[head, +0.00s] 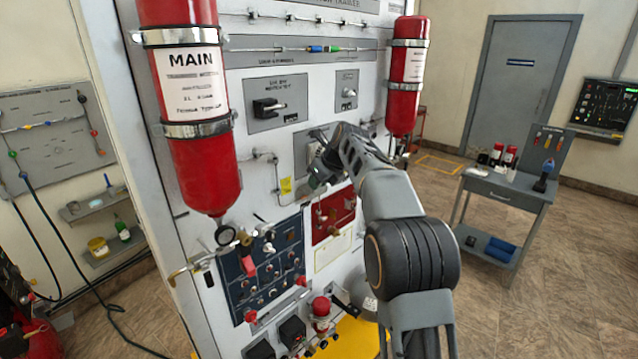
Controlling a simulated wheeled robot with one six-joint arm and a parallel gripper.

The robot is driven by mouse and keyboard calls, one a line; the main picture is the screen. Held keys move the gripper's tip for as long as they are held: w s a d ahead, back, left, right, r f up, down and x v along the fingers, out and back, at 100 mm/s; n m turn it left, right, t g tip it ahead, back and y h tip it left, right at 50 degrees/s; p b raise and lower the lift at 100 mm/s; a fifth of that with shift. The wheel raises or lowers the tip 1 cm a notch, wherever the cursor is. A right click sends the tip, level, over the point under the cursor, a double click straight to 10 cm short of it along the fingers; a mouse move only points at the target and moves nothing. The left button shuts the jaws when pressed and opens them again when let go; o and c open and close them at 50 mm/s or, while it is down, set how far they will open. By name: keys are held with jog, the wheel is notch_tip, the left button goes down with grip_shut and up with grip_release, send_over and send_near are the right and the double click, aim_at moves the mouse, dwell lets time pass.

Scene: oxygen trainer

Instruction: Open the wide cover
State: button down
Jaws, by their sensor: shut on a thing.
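My gripper (322,172) is at the front of the white trainer board (265,180), at the lower edge of a grey plate (303,150). This plate seems to be the wide cover, but my arm hides much of it. My gripper is small and dark here and is shut on a part at this spot; the fingertips and the exact grip are hard to make out. I cannot tell whether the cover has swung away from the board. A red panel (333,212) with small fittings sits just below my gripper.
A red MAIN cylinder (195,110) hangs at the board's left, a second red cylinder (405,80) at its right. A dark blue valve panel (265,262) is lower left. A grey trolley (505,190) stands at the right, with open floor before it.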

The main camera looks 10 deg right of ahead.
dwell(0.4)
jog(key=c, duration=1.1)
grip_release()
jog(key=v, duration=1.4)
jog(key=shift+a, duration=0.1)
jog(key=shift+w, duration=0.1)
